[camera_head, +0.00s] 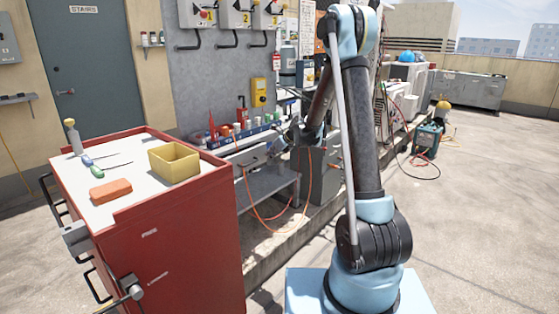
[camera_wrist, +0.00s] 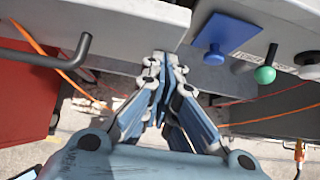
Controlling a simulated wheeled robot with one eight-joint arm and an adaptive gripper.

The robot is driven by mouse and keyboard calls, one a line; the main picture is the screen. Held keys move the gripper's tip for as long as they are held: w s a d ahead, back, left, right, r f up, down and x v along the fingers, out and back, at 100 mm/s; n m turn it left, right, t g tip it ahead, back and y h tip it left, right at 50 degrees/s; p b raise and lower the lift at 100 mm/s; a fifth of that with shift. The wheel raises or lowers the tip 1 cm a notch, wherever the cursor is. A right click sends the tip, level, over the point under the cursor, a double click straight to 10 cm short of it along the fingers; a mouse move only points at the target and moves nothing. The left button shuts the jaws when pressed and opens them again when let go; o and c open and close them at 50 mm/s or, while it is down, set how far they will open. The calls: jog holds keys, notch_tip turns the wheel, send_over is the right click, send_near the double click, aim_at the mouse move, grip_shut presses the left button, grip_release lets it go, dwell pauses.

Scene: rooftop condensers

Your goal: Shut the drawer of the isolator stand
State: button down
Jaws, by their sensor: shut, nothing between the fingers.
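In the wrist view a pale grey drawer front (camera_wrist: 110,18) with a dark bar handle (camera_wrist: 58,58) fills the upper left. It seems to stand out from the grey panel to its right; how far I cannot tell. My gripper (camera_wrist: 166,60) is shut and empty, its fingertips at the lower right part of the drawer front; contact is unclear. In the head view the grey isolator stand (camera_head: 268,186) stands below the wall of numbered switch boxes, its drawer front (camera_head: 250,161) partly visible. My arm hides its right part and my gripper's fingertips there.
A red cabinet (camera_head: 180,245) with a yellow bin (camera_head: 175,162) stands at the left. Orange hoses (camera_head: 270,212) hang by the stand. Open floor lies at the right.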

aim_at(265, 148)
jog(key=w+a, duration=0.1)
jog(key=a, duration=0.1)
jog(key=w+a, duration=0.2)
jog(key=shift+w+a, duration=0.25)
jog(key=shift+a, duration=0.05)
jog(key=shift+w+r, duration=0.1)
